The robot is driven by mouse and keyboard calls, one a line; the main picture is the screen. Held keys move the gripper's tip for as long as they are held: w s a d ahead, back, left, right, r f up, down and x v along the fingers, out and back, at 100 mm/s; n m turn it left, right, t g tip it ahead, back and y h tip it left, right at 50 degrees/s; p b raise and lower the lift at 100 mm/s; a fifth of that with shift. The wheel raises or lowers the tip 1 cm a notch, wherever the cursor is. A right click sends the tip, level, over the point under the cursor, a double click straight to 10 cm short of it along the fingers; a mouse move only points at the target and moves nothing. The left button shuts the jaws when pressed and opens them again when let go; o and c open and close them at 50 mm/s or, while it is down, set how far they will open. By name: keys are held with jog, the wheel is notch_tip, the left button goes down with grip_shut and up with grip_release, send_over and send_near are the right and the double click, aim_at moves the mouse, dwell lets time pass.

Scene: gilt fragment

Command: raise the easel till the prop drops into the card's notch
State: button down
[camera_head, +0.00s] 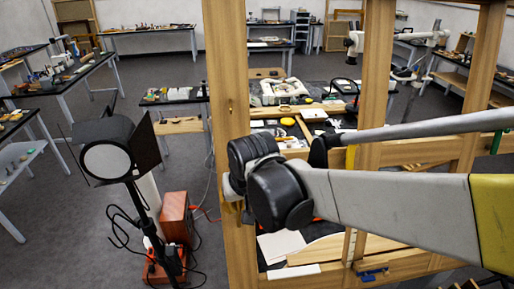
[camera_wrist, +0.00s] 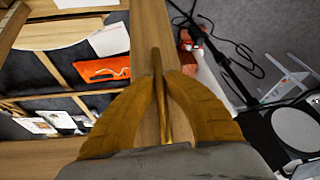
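The easel appears as a large wooden frame; its left post (camera_head: 228,90) and middle post (camera_head: 375,80) rise through the head view. My gripper (camera_wrist: 160,75) is at the left post, and its brown fingers meet around a thin brown bar (camera_wrist: 157,58) in front of the wooden post (camera_wrist: 150,20) in the wrist view. In the head view my black wrist hides the fingertips. A pale narrow strip (camera_head: 348,246) stands by the lower rail, near a blue clamp (camera_head: 372,272). I cannot tell which piece is the prop, and no notch is clear.
A lamp (camera_head: 106,160) on a stand, with loose cables, stands left of the easel beside a red-brown box (camera_head: 175,215). An orange-red piece (camera_wrist: 103,68) lies behind the frame. Worktables (camera_head: 150,30) line the back; grey floor is open between them.

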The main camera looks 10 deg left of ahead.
jog(key=shift+s, duration=0.1)
jog(key=shift+s+d, duration=0.25)
jog(key=shift+s, duration=0.45)
jog(key=shift+s+r, duration=0.1)
jog(key=shift+s, duration=0.25)
jog(key=c, duration=1.5)
grip_release()
jog(key=shift+w, duration=0.15)
jog(key=shift+o, duration=0.2)
jog(key=shift+w, duration=0.1)
jog(key=v, duration=1.2)
jog(key=shift+s, duration=0.2)
